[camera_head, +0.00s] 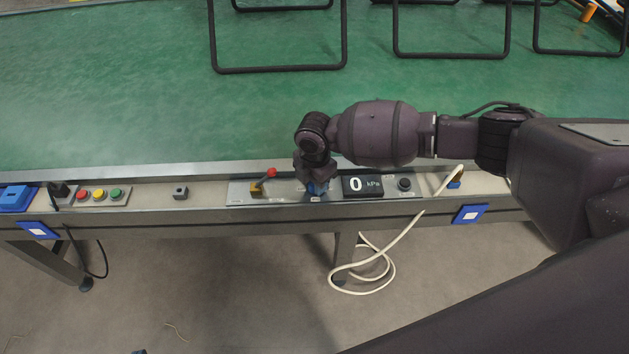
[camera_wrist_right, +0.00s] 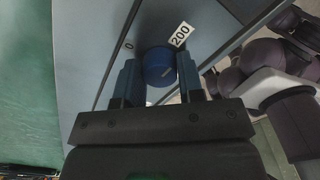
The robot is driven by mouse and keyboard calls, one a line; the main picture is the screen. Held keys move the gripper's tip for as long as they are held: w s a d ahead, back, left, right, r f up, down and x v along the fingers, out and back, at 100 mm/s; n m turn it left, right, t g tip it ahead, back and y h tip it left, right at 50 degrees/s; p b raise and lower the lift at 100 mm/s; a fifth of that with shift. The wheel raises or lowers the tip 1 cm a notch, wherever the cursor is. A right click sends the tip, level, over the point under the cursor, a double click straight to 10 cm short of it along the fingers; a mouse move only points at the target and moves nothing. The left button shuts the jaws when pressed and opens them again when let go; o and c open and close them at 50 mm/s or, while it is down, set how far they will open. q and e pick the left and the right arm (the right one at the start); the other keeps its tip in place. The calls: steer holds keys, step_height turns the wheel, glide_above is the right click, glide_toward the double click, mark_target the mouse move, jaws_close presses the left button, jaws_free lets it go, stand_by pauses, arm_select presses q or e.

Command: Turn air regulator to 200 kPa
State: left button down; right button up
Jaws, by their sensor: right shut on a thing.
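The air regulator knob (camera_wrist_right: 159,66) is a blue round knob with a pale mark line, seen in the right wrist view. A white label reading 200 (camera_wrist_right: 180,35) is on the panel beside it, and a 0 label is on the other side. My right gripper (camera_wrist_right: 160,85) is shut on the knob, a finger on each side. In the head view my right gripper (camera_head: 317,184) is over the panel and mostly hides the knob. The display (camera_head: 363,186) right of it reads 0 kPa. My left gripper is not in view.
A red-tipped lever (camera_head: 270,174) stands just left of my gripper. A black knob (camera_head: 404,184) is right of the display. A button box (camera_head: 99,195) sits far left. A white hose (camera_head: 405,236) hangs over the edge. Black frames (camera_head: 278,69) stand on the green belt (camera_head: 140,95).

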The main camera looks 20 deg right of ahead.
steer(key=shift+n, duration=0.3)
steer(key=o, duration=0.9)
steer(key=shift+o, duration=0.2)
steer(key=shift+r, duration=0.3)
step_height(320, 180, up, 10)
steer(key=p, duration=0.2)
